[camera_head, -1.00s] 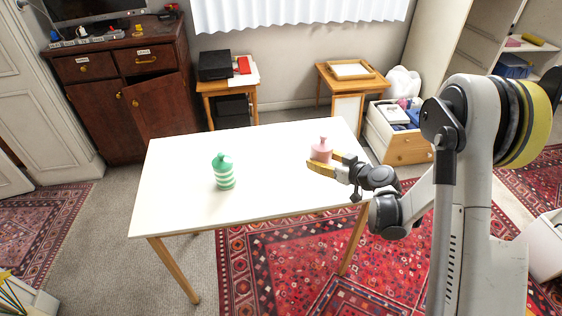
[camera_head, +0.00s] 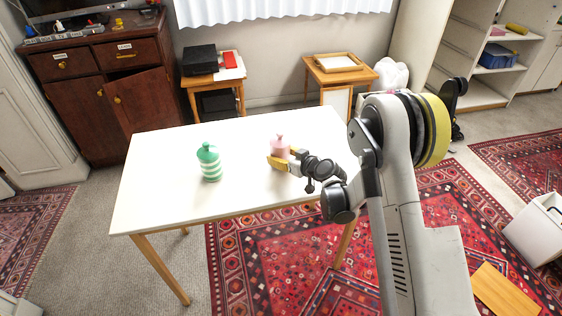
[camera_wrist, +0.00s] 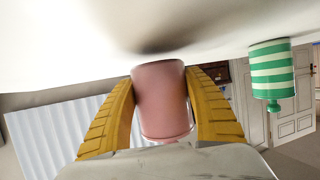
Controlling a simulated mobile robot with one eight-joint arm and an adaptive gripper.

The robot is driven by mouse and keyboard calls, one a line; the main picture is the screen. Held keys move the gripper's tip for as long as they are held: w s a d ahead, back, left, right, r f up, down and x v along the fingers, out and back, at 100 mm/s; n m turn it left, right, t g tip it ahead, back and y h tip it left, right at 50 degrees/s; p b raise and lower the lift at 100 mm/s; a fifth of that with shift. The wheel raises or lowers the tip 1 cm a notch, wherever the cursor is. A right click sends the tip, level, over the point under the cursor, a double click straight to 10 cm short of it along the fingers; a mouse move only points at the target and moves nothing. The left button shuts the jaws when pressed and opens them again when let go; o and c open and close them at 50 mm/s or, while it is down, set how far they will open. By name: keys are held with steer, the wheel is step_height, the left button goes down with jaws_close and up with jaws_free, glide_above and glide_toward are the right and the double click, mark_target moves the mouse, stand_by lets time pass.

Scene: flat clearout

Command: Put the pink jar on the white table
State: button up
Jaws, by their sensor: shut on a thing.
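The pink jar (camera_head: 281,146) is upright over the right part of the white table (camera_head: 150,200), with its knobbed lid up. My gripper (camera_head: 284,158) has its yellow fingers on either side of the jar and is shut on it. In the wrist view, which is upside down, the pink jar (camera_wrist: 162,100) sits between the two fingers (camera_wrist: 162,112). Its base is at or just above the white tabletop (camera_wrist: 80,40), with a dark shadow beside it. I cannot tell whether it touches.
A green-and-white striped jar (camera_head: 209,163) stands on the table left of the pink jar. The tabletop around them is otherwise clear. A side table with a framed tray (camera_head: 338,66) and a small stand with a black box (camera_head: 199,60) are behind.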

steer(key=shift+f, duration=0.8)
steer(key=shift+r, duration=0.15)
steer(key=o, duration=1.3)
steer(key=shift+o, duration=0.2)
